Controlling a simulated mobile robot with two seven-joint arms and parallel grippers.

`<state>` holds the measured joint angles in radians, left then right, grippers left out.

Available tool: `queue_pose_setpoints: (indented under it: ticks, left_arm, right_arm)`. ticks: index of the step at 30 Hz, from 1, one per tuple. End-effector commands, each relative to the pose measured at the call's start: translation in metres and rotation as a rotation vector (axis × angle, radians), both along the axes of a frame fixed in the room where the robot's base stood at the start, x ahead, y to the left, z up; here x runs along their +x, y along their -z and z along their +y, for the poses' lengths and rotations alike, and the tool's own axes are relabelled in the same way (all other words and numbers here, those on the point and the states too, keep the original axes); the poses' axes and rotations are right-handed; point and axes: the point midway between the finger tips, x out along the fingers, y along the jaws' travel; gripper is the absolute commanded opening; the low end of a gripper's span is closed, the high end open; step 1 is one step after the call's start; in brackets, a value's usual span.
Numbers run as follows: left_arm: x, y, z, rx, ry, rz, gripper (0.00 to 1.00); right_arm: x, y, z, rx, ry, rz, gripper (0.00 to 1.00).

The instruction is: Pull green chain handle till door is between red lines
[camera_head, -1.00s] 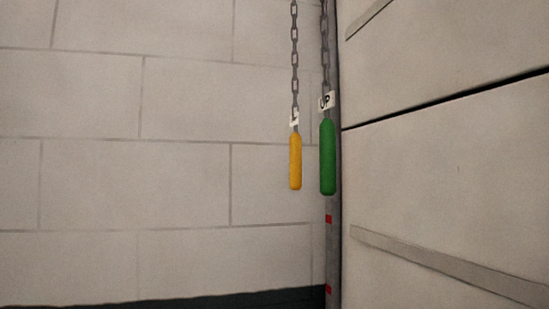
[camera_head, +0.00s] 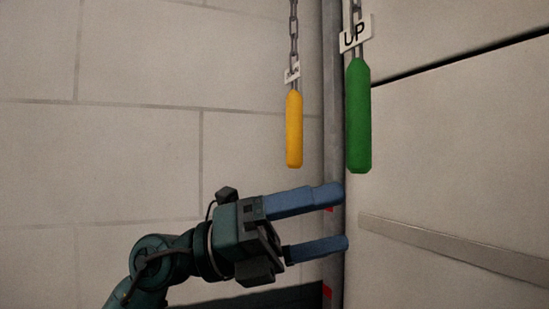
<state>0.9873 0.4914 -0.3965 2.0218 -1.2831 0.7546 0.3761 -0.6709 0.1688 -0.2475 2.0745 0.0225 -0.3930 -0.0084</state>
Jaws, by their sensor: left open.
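The green chain handle (camera_head: 358,118) hangs upright from its chain, with a white "UP" tag (camera_head: 355,35) above it. My left gripper (camera_head: 342,218) is open and empty, its two blue fingers pointing right. In the picture its fingertips are below the green handle and apart from it. The red lines are marks on the grey vertical rail, an upper one (camera_head: 329,210) partly hidden by a finger and a lower one (camera_head: 327,290). My right gripper is out of view.
A yellow handle (camera_head: 294,130) hangs on its own chain left of the green one, with a small white tag (camera_head: 292,73). A pale block wall (camera_head: 140,150) fills the left. A raised strip (camera_head: 450,247) crosses the door. The space around the green handle looks clear.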

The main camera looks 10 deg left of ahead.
Motion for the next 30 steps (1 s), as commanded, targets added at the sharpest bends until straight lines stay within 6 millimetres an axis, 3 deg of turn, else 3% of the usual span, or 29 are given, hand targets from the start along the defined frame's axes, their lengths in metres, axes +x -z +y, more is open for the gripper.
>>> queue_pose_setpoints:
  ticks: [1, 6, 12, 19, 30]
  left_arm:
    - [-0.007, -0.019, 0.001, 0.093, -0.055, -0.115, 1.0]
    - [-0.015, -0.066, 0.014, 0.335, -0.285, -0.377, 1.0]
    - [-0.022, -0.109, 0.038, 0.462, -0.512, -0.526, 1.0]
    - [-0.017, -0.123, 0.036, 0.489, -0.577, -0.558, 1.0]
    - [0.023, -0.124, -0.021, 0.487, -0.574, -0.556, 1.0]
  right_arm:
    - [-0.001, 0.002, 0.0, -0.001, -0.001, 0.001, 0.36]
    - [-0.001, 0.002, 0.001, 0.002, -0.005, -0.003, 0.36]
    - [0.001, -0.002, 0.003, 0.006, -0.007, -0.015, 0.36]
    - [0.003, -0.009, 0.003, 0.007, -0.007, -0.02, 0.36]
    - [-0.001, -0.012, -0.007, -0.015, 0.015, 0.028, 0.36]
